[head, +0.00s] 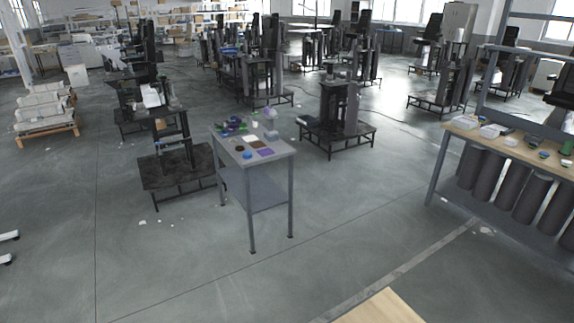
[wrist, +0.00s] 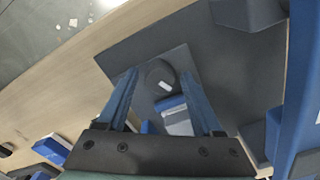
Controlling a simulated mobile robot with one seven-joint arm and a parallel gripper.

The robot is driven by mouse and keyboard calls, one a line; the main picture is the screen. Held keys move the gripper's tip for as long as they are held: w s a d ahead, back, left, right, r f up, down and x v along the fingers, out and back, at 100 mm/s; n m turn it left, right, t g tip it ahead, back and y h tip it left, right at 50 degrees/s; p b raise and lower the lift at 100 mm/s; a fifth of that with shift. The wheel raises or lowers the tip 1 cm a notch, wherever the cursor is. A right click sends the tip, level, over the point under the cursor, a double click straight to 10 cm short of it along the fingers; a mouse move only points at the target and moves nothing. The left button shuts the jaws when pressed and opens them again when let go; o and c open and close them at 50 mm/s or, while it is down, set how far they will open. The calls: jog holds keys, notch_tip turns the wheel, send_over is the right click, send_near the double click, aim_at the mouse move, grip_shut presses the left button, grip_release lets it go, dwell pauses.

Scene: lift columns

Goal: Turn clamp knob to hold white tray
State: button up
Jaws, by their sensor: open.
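In the wrist view a round dark clamp knob (wrist: 157,72) with a small white mark shows on a flat dark grey plate (wrist: 185,62). My gripper (wrist: 159,75) is open, with its two blue fingers on either side of the knob as seen in this view. I cannot tell whether the fingertips touch it. A small blue and whitish-grey block (wrist: 177,119) shows between the fingers, nearer the palm. I cannot make out a white tray for certain. The head view does not show my gripper or the knob.
The plate lies on a wooden tabletop (wrist: 45,92) with blue and dark parts (wrist: 57,150) at lower left. A large blue part (wrist: 298,95) stands close at right. In the head view a grey table (head: 225,147) holds small items, with open floor around it.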

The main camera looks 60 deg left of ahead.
jog(key=shift+r+p, duration=3.6)
jog(key=shift+f, duration=0.1)
jog(key=shift+d+n, duration=0.1)
jog(key=shift+n, duration=0.2)
jog(key=n+b, duration=0.2)
jog(key=n, duration=0.1)
jog(key=shift+d, duration=0.25)
jog(key=n, duration=0.2)
jog(key=shift+r+n+b, duration=0.35)
jog(key=shift+n, duration=0.05)
jog(key=n, duration=0.1)
jog(key=r+n, duration=0.1)
jog(key=shift+a+n+b, duration=0.3)
jog(key=shift+n+b, duration=0.05)
jog(key=shift+n, duration=0.05)
notch_tip(320, 180, down, 9)
jog(key=b, duration=0.7)
jog(key=shift+r+b, duration=0.1)
jog(key=shift+b, duration=0.25)
